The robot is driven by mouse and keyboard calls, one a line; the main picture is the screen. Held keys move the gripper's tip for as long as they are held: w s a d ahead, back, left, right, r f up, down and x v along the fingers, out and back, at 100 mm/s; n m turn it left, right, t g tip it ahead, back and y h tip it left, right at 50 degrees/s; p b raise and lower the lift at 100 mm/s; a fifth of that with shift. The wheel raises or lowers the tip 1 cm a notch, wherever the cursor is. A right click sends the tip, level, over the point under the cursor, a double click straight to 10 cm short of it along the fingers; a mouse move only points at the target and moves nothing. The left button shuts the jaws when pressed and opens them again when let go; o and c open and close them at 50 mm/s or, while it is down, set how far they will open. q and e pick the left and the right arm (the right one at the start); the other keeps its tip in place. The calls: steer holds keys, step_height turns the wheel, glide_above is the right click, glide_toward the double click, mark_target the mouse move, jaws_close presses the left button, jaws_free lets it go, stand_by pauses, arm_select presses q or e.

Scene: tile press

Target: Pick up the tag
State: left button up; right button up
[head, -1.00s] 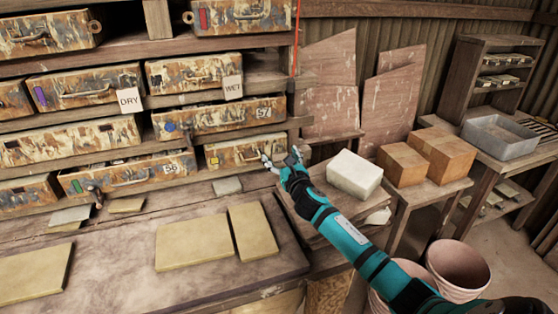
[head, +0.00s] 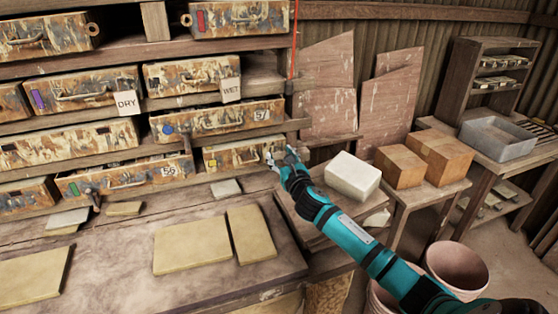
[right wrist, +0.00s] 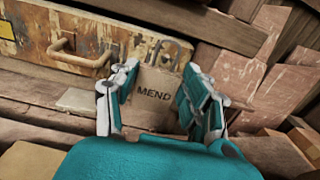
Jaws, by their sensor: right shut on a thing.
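My right gripper (head: 278,158) is in front of the right end of the lowest drawer row. In the right wrist view my right gripper (right wrist: 155,100) has its fingers on either side of a small tan tag (right wrist: 153,94) with the word MEND on it, and it is shut on this tag. The tag is in front of the drawer (right wrist: 95,45) with a metal handle. I cannot make the tag out in the head view. My left gripper is not in view.
A DRY card (head: 126,103) and a WET card (head: 231,90) hang on the shelves. Tan tiles (head: 192,246) lie on the bench. Pink buckets (head: 457,268) stand below.

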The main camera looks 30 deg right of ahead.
steer(key=b+v, duration=0.2)
steer(key=v, duration=1.5)
steer(key=shift+d+f, duration=0.1)
